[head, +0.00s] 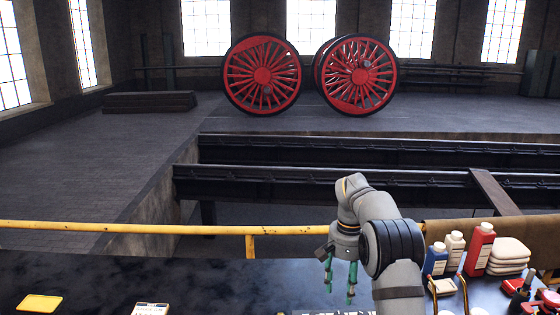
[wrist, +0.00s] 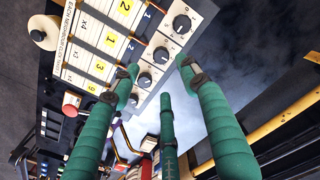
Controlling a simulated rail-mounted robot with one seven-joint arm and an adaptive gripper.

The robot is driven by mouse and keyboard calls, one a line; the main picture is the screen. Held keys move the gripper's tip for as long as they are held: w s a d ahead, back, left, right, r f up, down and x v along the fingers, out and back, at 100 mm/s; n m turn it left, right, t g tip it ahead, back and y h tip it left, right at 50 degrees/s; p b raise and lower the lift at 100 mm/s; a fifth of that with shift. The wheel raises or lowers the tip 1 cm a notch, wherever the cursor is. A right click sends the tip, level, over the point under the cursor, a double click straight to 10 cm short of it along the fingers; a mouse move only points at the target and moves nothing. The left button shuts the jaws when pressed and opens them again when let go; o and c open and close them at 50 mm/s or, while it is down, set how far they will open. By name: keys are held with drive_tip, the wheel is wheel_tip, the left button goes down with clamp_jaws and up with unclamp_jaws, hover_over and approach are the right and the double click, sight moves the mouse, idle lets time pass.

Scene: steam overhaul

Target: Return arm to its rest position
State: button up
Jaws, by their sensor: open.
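My gripper (head: 339,285) hangs from my bent grey arm at the lower middle right of the head view. Its green fingers point down and stand apart, with nothing between them. In the wrist view the green, ribbed fingers of my gripper (wrist: 160,76) are spread and empty. Past them is a control panel (wrist: 153,65) with black knobs and numbered yellow-and-white labels. I cannot tell how far the fingertips are from it.
A yellow rail (head: 150,229) crosses in front of a pit. Bottles, including a red one (head: 479,250), and folded white cloths (head: 509,253) stand right of my arm. A yellow pad (head: 39,303) lies at the lower left. Red spoked wheels (head: 262,75) stand far behind.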

sight(339, 314)
wheel_tip(339, 314, down, 10)
drive_tip(key=shift+w+f, duration=0.1)
drive_tip(key=shift+f, duration=0.1)
drive_tip(key=shift+w+m, duration=0.1)
drive_tip(key=shift+m, duration=0.8)
drive_tip(key=m, duration=0.3)
drive_tip(key=shift+r+m, duration=0.1)
drive_tip(key=shift+m, duration=0.3)
drive_tip(key=m, duration=0.3)
drive_tip(key=shift+m, duration=0.3)
wheel_tip(339, 314, up, 11)
drive_tip(key=w+a+f+n+t+b, duration=0.4)
drive_tip(key=w+a, duration=0.4)
drive_tip(key=a, duration=0.4)
drive_tip(key=shift+a+f+n+h, duration=0.2)
drive_tip(key=shift+f+n+h, duration=0.15)
drive_tip(key=shift+f, duration=0.25)
